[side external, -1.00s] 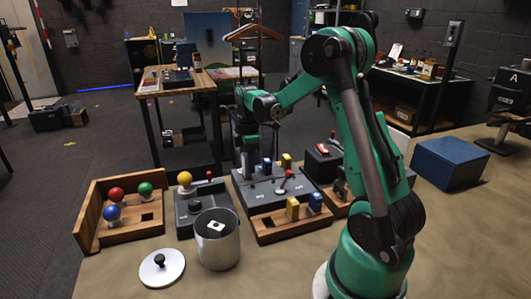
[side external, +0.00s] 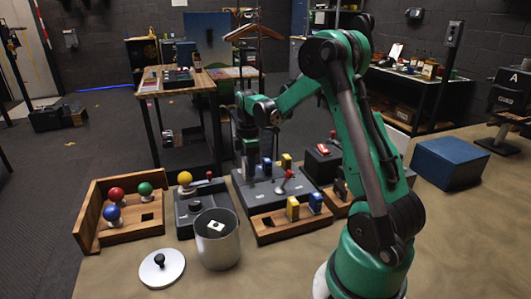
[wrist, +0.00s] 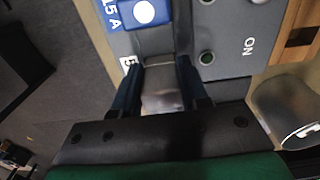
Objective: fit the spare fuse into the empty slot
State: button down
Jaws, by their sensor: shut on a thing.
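My gripper (side external: 249,170) is at the left end of the grey fuse panel (side external: 262,197), pointing down. In the wrist view its two dark fingers (wrist: 160,82) are closed on a pale greyish block (wrist: 161,101), apparently a fuse. The block is over or at the panel, beside a blue fuse (wrist: 145,12) labelled 15 A. The slot under it is hidden, and I cannot tell whether the block is seated. A blue fuse (side external: 267,164) and a yellow fuse (side external: 286,161) stand upright in the panel. A red-knobbed lever (side external: 289,174) is at its front right.
A wooden rack (side external: 268,234) in front holds a yellow fuse (side external: 292,208) and a blue fuse (side external: 315,202). To the left are a grey box with a yellow ball (side external: 185,178), a wooden bulb tray (side external: 128,235), a metal can (side external: 217,250) and its lid (side external: 161,268).

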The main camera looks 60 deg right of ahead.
jog(key=shift+f, duration=0.45)
jog(key=shift+c, duration=1.1)
grip_release()
jog(key=shift+r, duration=3.55)
